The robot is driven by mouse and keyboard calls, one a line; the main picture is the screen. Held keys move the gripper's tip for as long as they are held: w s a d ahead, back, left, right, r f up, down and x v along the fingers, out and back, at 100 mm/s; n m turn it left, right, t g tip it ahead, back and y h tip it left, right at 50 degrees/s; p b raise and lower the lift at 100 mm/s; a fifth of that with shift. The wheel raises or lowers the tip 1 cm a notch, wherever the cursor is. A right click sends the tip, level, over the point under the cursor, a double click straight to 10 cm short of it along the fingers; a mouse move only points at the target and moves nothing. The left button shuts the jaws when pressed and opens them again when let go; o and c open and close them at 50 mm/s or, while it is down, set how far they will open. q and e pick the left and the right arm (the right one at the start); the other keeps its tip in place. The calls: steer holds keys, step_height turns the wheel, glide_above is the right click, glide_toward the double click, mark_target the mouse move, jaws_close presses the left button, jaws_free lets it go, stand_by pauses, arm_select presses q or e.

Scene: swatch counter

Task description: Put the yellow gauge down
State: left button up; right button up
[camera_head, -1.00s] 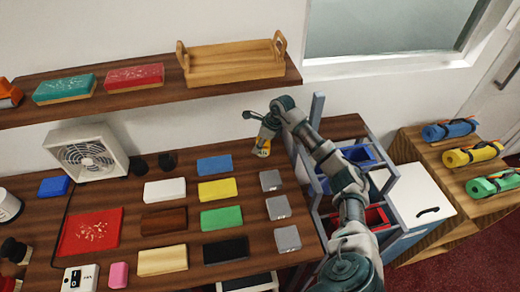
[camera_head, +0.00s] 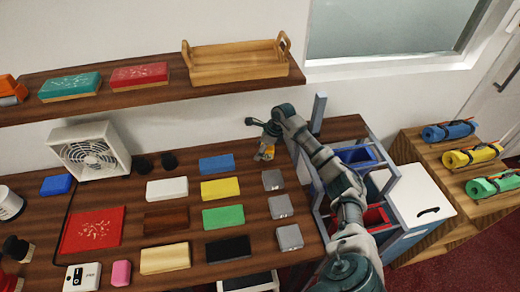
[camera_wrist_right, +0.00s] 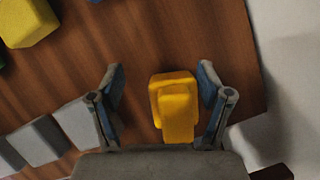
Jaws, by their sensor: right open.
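The yellow gauge (camera_head: 267,153) is at the back right of the dark wooden counter, behind the grey blocks. In the right wrist view the gauge (camera_wrist_right: 175,105) appears to rest on the wood, with a gap to the finger on either side. My right gripper (camera_head: 266,145) is over it, and in the wrist view its two fingers (camera_wrist_right: 163,78) are spread around the gauge. The gripper partly hides the gauge in the head view. My left gripper is not in view.
Several coloured blocks, such as a yellow one (camera_head: 220,188) and a grey one (camera_head: 273,180), lie in rows left of my arm. A blue-grey rack (camera_head: 318,113) stands right of the counter. A fan (camera_head: 88,150) stands at the back left. A shelf (camera_head: 140,101) runs above.

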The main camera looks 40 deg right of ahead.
steer(key=v, duration=0.3)
steer(key=d+v, duration=0.1)
steer(key=v, duration=0.6)
steer(key=shift+s+d+r+p, duration=0.15)
steer(key=shift+d+p, duration=0.15)
steer(key=shift+d, duration=0.1)
steer(key=shift+s+a+r, duration=0.15)
steer(key=shift+a+r, duration=0.15)
steer(key=shift+r, duration=0.3)
steer(key=shift+a+r, duration=0.1)
steer(key=shift+a, duration=0.1)
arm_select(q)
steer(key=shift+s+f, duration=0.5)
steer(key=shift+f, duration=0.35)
arm_select(e)
steer(key=shift+d, duration=0.15)
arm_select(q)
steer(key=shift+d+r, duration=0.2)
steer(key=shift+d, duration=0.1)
arm_select(e)
steer(key=shift+d+f, duration=0.3)
steer(key=shift+d, duration=0.1)
